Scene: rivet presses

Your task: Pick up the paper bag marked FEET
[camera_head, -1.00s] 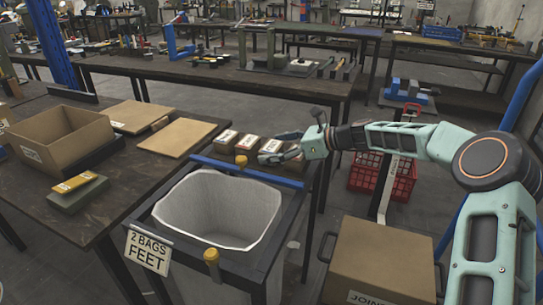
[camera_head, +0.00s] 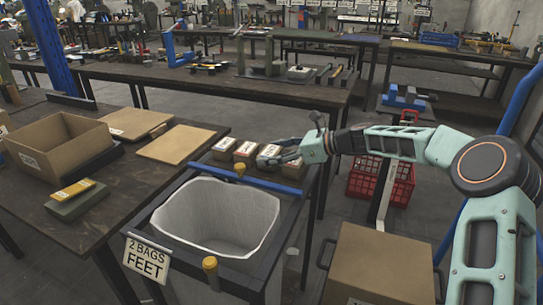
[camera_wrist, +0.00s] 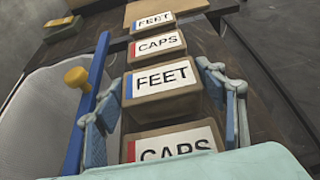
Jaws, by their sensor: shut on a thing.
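A row of paper bags with white labels stands on the dark bench in the wrist view. From far to near they read FEET (camera_wrist: 153,22), CAPS (camera_wrist: 157,45), FEET (camera_wrist: 160,78) and CAPS (camera_wrist: 172,146). My gripper (camera_wrist: 160,82) has its blue fingers on either side of the nearer FEET bag, closed on its sides. The bag looks upright and level with the row. In the head view my gripper (camera_head: 266,158) is at the right end of the visible bags and hides part of them.
A lined bin (camera_head: 217,218) with a "2 BAGS FEET" sign (camera_head: 146,259) stands in front. A blue bar (camera_head: 250,174) and yellow knobs border it beside the bags. An open cardboard box (camera_head: 62,147) sits on the left bench. A closed carton (camera_head: 380,262) is at lower right.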

